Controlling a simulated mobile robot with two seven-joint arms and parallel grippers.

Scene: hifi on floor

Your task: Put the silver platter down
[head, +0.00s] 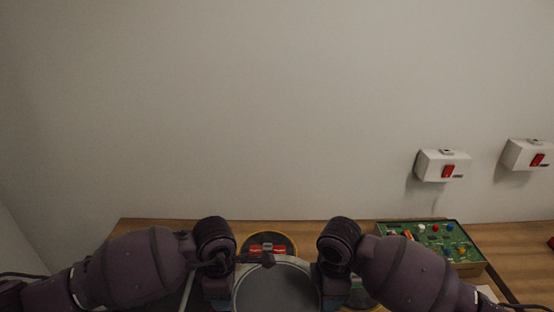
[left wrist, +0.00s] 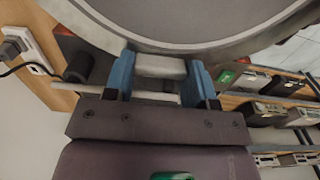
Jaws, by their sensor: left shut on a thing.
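The silver platter (head: 277,290) is a round grey dish with a raised rim, low in the middle of the head view. Its lower part is cut off by the frame edge. It fills the top of the left wrist view (left wrist: 190,18). My left gripper (left wrist: 162,72) has its blue fingers shut on the platter's handle. In the head view my left gripper (head: 218,291) is at the platter's left side. My right gripper (head: 334,289) is at its right side; its fingertips are largely hidden, so its grip is unclear.
A wooden surface (head: 150,229) runs along the wall. Behind the platter is a round dark piece with a yellow edge and red parts (head: 268,245). A green board with coloured knobs (head: 432,240) stands at right. Two white wall boxes (head: 442,165) with red switches hang above.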

